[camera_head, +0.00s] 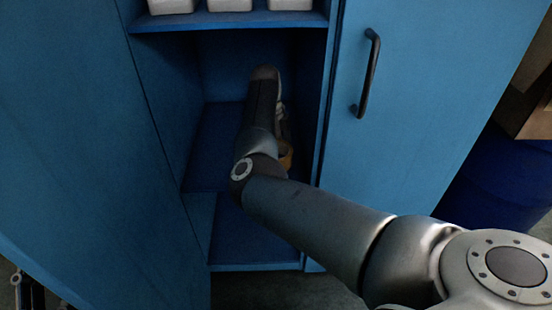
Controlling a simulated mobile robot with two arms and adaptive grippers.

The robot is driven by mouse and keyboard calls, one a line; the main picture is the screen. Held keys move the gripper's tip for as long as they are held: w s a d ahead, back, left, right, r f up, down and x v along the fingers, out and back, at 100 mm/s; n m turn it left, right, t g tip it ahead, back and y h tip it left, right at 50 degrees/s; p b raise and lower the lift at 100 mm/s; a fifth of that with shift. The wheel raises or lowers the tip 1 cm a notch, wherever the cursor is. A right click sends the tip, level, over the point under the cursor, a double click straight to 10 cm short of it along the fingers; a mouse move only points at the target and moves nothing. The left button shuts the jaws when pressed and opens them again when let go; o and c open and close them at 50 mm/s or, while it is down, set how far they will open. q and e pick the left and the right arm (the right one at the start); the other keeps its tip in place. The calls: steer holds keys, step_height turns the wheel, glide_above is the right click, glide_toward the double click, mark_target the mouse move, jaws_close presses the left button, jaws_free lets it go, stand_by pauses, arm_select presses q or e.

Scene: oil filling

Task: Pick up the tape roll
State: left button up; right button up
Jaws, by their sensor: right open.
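My right arm reaches from the lower right into the open blue cabinet. Its gripper (282,128) is inside the compartment, largely hidden behind my own wrist and forearm. It is open. A yellow-orange curved piece, likely the tape roll (287,158), shows just right of my wrist, close below the visible gripper part. Most of it is hidden, and I cannot tell whether the gripper touches it. My left gripper cannot be made out.
White containers (230,5) stand on the shelf (230,20) above my arm. The right cabinet door (430,90) has a dark handle (368,75). A blue barrel (495,185) and cardboard boxes (538,120) stand at right. The blue panel (80,150) bounds the left side.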

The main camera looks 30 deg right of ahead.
steer(key=shift+f, duration=0.15)
arm_select(q)
steer(key=shift+r+h, duration=0.3)
arm_select(e)
steer(key=shift+c, duration=0.3)
steer(key=c, duration=0.9)
arm_select(q)
steer(key=shift+f, duration=0.1)
